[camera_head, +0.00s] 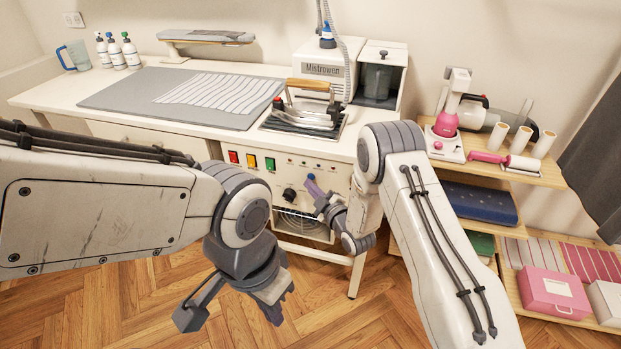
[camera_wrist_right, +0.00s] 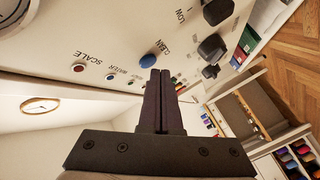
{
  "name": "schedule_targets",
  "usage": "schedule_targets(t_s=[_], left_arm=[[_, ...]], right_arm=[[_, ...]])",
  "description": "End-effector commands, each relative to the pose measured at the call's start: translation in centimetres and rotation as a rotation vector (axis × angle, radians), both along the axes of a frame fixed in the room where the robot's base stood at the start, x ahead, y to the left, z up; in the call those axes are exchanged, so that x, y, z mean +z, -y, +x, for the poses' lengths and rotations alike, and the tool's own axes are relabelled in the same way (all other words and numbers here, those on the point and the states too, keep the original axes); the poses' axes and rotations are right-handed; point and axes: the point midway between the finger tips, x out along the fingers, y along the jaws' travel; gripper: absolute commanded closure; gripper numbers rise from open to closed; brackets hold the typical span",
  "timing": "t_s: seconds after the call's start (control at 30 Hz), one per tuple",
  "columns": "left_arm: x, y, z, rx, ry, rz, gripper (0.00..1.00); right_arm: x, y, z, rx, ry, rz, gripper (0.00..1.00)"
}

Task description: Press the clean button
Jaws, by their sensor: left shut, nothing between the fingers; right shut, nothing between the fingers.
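The blue clean button (camera_wrist_right: 150,61), with the word CLEAN beside it, is on the white panel in the right wrist view. My right gripper (camera_wrist_right: 155,72) is shut and empty, its dark fingertips right at the button's lower edge in that view. I cannot tell whether they touch it. In the head view my right gripper (camera_head: 312,187) points at the front panel of the ironing station (camera_head: 335,178), and the button is hard to make out there. My left gripper (camera_head: 284,308) is shut and empty, hanging low over the floor, away from the panel.
Red, yellow and green switches (camera_head: 251,160) are on the panel. An iron (camera_head: 305,108) stands on the table above.

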Motion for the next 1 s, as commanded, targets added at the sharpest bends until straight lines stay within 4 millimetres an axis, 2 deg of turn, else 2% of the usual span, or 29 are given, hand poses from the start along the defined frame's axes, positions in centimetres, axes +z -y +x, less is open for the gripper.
schedule_targets(t_s=[0.37,0.8,1.0], left_arm=[[0.1,0.0,0.0,0.000,0.000,0.000,1.00],[0.5,0.0,0.0,0.000,0.000,0.000,1.00],[0.6,0.0,0.0,0.000,0.000,0.000,1.00]], right_arm=[[0.1,-0.2,-0.5,0.002,0.001,0.001,1.00],[0.0,-1.6,-4.6,0.002,-0.001,0.000,1.00],[0.0,-1.9,-5.8,-0.001,0.001,-0.001,1.00]])
